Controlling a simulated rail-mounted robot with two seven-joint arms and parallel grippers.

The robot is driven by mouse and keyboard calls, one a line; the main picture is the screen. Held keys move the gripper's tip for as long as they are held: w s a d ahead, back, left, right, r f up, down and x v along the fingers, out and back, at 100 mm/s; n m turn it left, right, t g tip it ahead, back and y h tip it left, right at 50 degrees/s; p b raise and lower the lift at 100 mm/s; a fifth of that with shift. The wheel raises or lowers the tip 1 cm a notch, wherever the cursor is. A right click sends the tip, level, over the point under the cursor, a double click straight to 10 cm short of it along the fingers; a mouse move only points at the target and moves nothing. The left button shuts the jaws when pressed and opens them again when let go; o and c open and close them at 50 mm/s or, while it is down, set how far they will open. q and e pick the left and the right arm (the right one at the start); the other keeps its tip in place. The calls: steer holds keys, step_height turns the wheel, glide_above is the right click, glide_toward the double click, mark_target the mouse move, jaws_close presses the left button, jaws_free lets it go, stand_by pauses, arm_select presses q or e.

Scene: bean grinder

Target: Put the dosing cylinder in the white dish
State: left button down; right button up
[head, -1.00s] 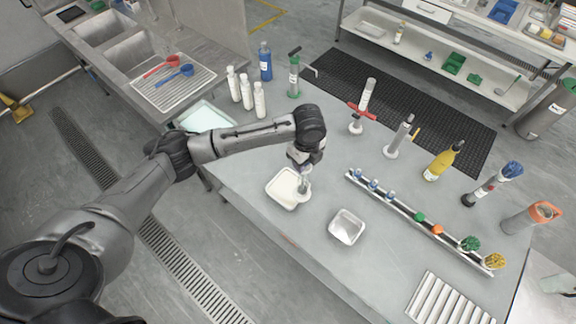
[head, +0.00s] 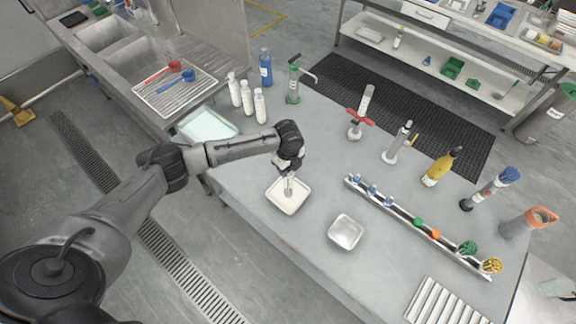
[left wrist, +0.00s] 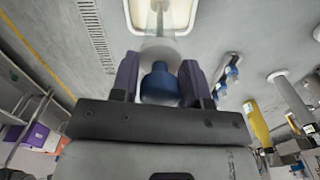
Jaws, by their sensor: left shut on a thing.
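The dosing cylinder (head: 289,187) hangs below my left gripper (head: 287,168), over the middle of the white dish (head: 276,206). In the left wrist view the left gripper (left wrist: 160,82) is shut, with a finger on each side of the cylinder's blue part (left wrist: 158,88). The clear part of the cylinder (left wrist: 157,50) points away toward the white dish (left wrist: 140,16). I cannot tell whether its lower end touches the dish floor. My right gripper is in neither view.
An empty metal tray (head: 345,232) stands right of the dish. A rail with colored caps (head: 400,220) runs across the table. Stands and bottles, including a yellow bottle (head: 438,170), line the back right. White bottles (head: 246,98) and a pale tray (head: 208,126) are behind left.

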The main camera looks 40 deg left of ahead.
arm_select(q)
steer(key=shift+f, duration=0.1)
steer(key=c, duration=0.6)
jaws_free()
steer(key=shift+f, duration=0.1)
step_height(320, 180, up, 12)
steer(key=shift+r+b, duration=0.15)
steer(key=shift+b, duration=0.25)
steer(key=s+d+f+n+t+h, duration=0.1)
steer(key=s+d+f+n, duration=0.2)
steer(key=s+d+f, duration=0.35)
steer(key=s+d+f+n+t+h, duration=0.1)
steer(key=s+d+f+n, duration=0.25)
steer(key=s+d, duration=0.55)
steer(key=s+a+n, duration=0.1)
steer(key=s+n, duration=0.2)
steer(key=s, duration=0.2)
steer(key=s+a+n+t+y, duration=0.1)
steer(key=s+a+n, duration=0.1)
steer(key=s+n, duration=0.2)
steer(key=s+a+n, duration=0.1)
steer(key=s+n, duration=0.3)
steer(key=s, duration=0.2)
steer(key=shift+s+a+r+t+y, duration=0.2)
steer(key=shift+s+t+y, duration=0.1)
steer(key=shift+y, duration=0.1)
